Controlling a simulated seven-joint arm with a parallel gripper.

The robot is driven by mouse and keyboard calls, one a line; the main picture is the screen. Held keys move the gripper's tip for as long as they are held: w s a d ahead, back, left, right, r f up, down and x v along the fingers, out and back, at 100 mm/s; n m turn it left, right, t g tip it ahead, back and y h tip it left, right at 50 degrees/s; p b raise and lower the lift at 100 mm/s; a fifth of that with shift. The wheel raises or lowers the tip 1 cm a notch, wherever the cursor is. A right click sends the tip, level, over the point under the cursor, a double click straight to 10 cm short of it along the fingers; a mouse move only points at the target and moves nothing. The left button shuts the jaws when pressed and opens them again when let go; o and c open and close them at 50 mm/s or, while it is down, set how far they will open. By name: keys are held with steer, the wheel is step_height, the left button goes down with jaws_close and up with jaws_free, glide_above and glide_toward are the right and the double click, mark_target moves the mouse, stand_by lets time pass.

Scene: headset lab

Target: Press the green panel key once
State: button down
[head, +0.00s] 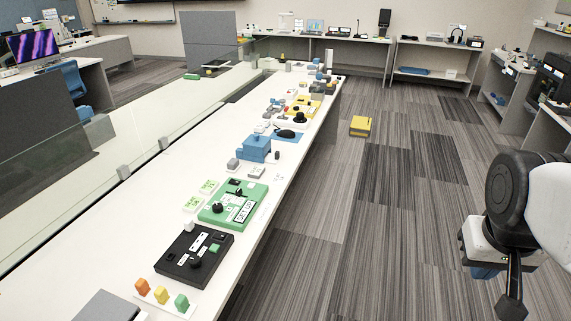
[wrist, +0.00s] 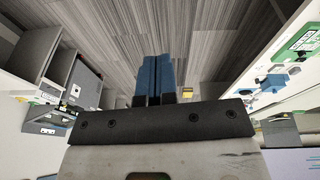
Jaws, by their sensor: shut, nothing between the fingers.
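The green key (head: 181,303) stands on a small white panel (head: 168,301) at the near end of the long white table (head: 100,265) in the head view. A yellow key (head: 161,294) and an orange key (head: 142,287) stand in a row to its left. My gripper shows in the wrist view with its two blue fingers (wrist: 153,78) side by side, shut and empty. In the head view my arm is at the right, over the floor and well apart from the table. I cannot make out the green key in the wrist view.
Behind the keys lie a black control box (head: 194,252) and a green control panel (head: 232,204). A grey block (head: 107,306) is to the left front of the keys. A glass screen (head: 150,125) runs along the table's far side. The carpet (head: 345,240) between table and arm is clear.

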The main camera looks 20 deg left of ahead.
steer(key=w+a+r+n+h, duration=0.1)
steer(key=w+a+n, duration=0.25)
steer(key=w, duration=0.65)
steer(key=w+a+r+n+h, duration=0.15)
steer(key=w+a, duration=0.35)
steer(key=w, duration=0.5)
steer(key=w+a+f+n+t, duration=0.1)
steer(key=w+a+f+n, duration=0.15)
steer(key=w+a, duration=0.55)
steer(key=w+a+f+n+t, duration=0.1)
steer(key=w+a+f+n, duration=0.15)
steer(key=w+a, duration=0.55)
steer(key=n+t, duration=0.4)
steer(key=n, duration=0.7)
glide_above(252, 186)
step_height(252, 186, down, 22)
steer(key=shift+h, duration=0.35)
steer(key=shift+f, duration=0.1)
steer(key=shift+f, duration=4.25)
